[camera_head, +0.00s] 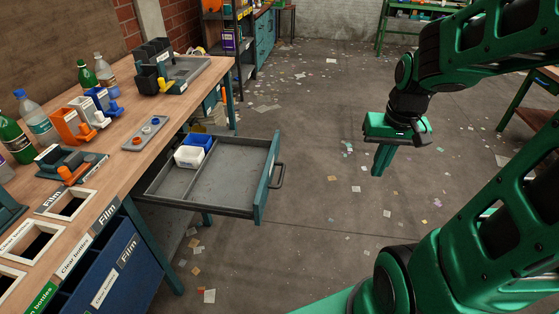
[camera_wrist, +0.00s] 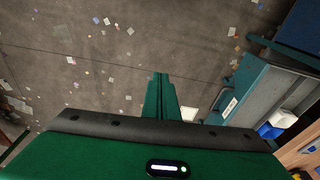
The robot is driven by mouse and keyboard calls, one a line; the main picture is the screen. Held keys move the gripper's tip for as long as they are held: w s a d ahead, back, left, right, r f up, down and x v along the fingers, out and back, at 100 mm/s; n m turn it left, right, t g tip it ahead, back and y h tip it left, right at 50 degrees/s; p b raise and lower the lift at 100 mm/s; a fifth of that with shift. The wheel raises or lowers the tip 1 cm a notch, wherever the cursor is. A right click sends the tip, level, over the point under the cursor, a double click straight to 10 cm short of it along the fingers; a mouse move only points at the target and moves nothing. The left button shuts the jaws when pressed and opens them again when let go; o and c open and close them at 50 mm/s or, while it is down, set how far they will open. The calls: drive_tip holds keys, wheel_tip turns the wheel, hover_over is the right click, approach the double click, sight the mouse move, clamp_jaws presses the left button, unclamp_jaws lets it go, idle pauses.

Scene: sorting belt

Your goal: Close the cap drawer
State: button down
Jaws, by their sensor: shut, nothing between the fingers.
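The cap drawer (camera_head: 232,182) is pulled well out from under the wooden workbench. It is a grey tray with a teal front and a dark bar handle (camera_head: 279,175) facing right. My gripper (camera_head: 379,172) is shut and empty, pointing down over the floor to the right of the drawer front, apart from the handle.
The workbench (camera_head: 125,165) carries bottles, coloured holders, a small tray and slots labelled Film. A blue bin (camera_head: 125,262) stands below its near edge. A green shelf (camera_head: 400,30) stands at the back. The floor between my gripper and the drawer is clear except for scattered paper scraps.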

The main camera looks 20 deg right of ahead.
drive_tip(key=w+a+f+t+y, duration=0.1)
drive_tip(key=w+a+f, duration=0.3)
drive_tip(key=w, duration=0.7)
drive_tip(key=w+a+f+t+y, duration=0.1)
drive_tip(key=w+a+f, duration=0.3)
drive_tip(key=w+f, duration=0.5)
drive_tip(key=w+a+f+t+y, duration=0.1)
drive_tip(key=w+a+f+t, duration=0.2)
drive_tip(key=w, duration=1)
drive_tip(key=shift+w+a+f, duration=0.3)
drive_tip(key=shift+a+f, duration=0.35)
drive_tip(key=shift+f, duration=1.2)
